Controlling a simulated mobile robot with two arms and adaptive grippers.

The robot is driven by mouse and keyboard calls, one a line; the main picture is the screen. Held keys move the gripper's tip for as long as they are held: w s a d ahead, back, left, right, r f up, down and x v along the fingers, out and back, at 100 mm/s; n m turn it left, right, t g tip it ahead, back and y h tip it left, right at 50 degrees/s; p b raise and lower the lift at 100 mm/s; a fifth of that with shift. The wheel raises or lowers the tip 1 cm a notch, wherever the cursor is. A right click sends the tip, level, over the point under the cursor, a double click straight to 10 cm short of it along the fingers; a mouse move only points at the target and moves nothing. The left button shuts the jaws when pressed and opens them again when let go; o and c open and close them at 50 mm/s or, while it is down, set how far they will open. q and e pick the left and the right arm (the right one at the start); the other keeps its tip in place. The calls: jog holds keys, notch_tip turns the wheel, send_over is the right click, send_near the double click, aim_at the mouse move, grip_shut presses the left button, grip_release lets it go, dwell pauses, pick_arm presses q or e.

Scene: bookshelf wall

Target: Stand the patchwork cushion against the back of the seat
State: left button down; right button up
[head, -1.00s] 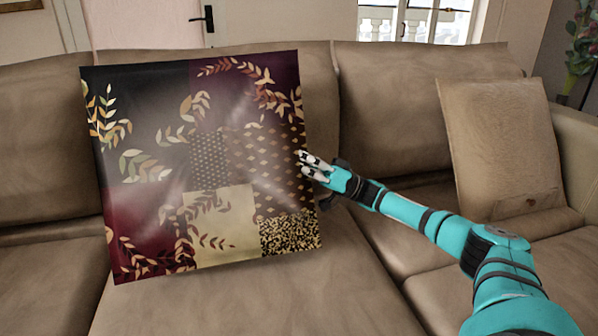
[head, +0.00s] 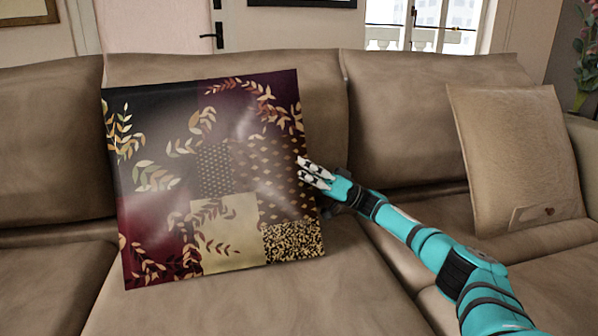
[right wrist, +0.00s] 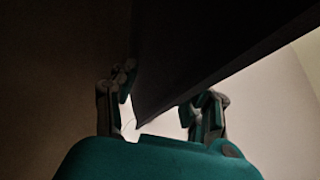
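The patchwork cushion (head: 228,205) is a big square of dark, maroon, cream and patterned patches with leaf sprigs. It stands steeply on the middle of the seat, its face toward me, leaning back toward the backrest (head: 325,125). Whether its rear touches the backrest is hidden. My right gripper (head: 312,174) is at the cushion's right edge, about halfway up. My left gripper is out of view.
A plain tan cushion (head: 518,155) leans in the sofa's right corner, beside the armrest. The seat (head: 260,300) in front of the patchwork cushion is bare. A plant (head: 590,70) stands behind the right end.

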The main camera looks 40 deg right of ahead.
jog(key=o, duration=0.3)
jog(key=shift+v, duration=3.75)
jog(key=shift+s, duration=0.1)
